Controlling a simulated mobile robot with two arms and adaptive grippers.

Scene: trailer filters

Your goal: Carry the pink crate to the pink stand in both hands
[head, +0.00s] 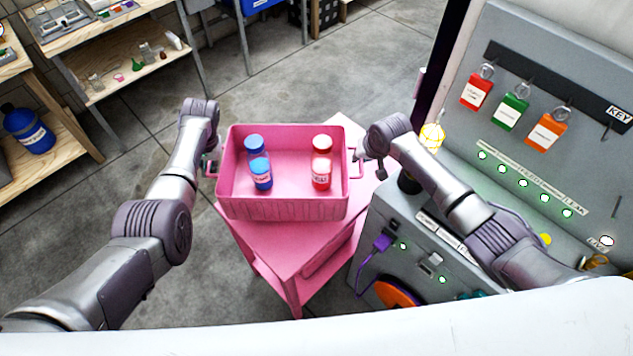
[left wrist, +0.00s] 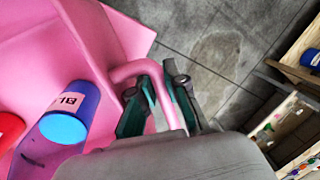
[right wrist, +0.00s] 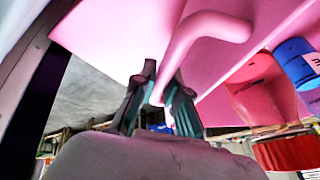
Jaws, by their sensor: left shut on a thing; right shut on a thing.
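The pink crate (head: 285,207) is in the middle of the head view, over the top of the pink stand (head: 290,240). I cannot tell whether it rests on the stand or hangs just above it. Inside the crate are a blue bottle (head: 259,165) and a red bottle (head: 321,165), both with white labels. My left gripper (head: 212,168) is shut on the crate's left handle, which shows in the left wrist view (left wrist: 168,105). My right gripper (head: 360,165) is shut on the crate's right handle, which shows in the right wrist view (right wrist: 185,60).
A grey panel (head: 540,90) with red, green and orange tags on hooks stands close on the right, beside the stand. Wooden shelves (head: 120,80) with small items and a large blue bottle (head: 28,130) are at the left. Concrete floor (head: 320,80) is clear behind the crate.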

